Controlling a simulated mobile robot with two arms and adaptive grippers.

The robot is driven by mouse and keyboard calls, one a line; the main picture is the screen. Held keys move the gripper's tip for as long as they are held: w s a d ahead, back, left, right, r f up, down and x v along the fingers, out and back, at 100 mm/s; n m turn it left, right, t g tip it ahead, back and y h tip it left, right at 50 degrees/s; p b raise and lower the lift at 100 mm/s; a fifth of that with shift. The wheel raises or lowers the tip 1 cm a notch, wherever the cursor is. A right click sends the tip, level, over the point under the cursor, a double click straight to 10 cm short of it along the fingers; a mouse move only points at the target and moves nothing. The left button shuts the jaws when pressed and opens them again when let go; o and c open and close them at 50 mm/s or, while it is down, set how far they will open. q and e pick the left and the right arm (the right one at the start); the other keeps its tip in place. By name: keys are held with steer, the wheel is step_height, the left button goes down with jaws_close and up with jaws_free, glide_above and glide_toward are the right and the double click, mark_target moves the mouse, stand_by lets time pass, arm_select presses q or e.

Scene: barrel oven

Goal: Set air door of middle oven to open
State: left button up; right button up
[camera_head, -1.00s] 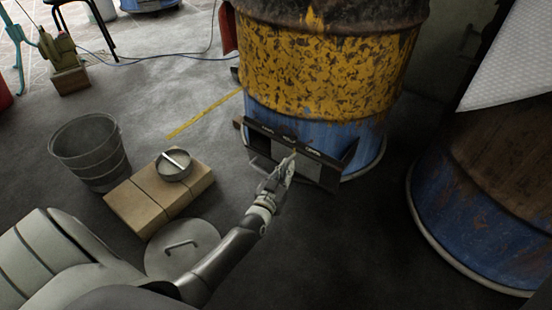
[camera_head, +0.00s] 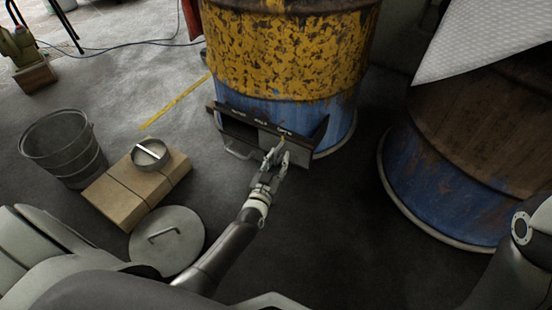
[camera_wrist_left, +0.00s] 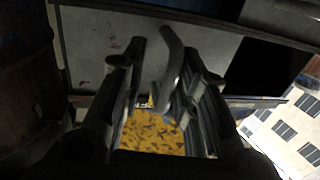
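The middle oven (camera_head: 285,55) is a yellow, rusty barrel with a blue lower part. A dark metal frame with small white labels (camera_head: 262,118) sits low on its front; I cannot read the labels surely. The grey air door panel (camera_head: 298,151) covers the middle and right of the frame, and a dark gap shows at its left. My left gripper (camera_head: 276,158) is in front of the panel with its fingers apart. In the left wrist view a bent handle (camera_wrist_left: 173,72) stands between the open fingers (camera_wrist_left: 160,85); contact is unclear. My right gripper is out of view.
A second barrel (camera_head: 460,170) stands at the right. A bucket (camera_head: 65,148), a cardboard box (camera_head: 135,190) with a small pan (camera_head: 151,154) on it, and a round lid (camera_head: 167,240) are on the floor at the left.

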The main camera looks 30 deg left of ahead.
arm_select(q)
steer(key=shift+a+r, duration=0.15)
steer(key=shift+r, duration=0.05)
step_height(320, 180, up, 10)
steer(key=shift+f, duration=0.15)
stand_by(0.5)
stand_by(0.4)
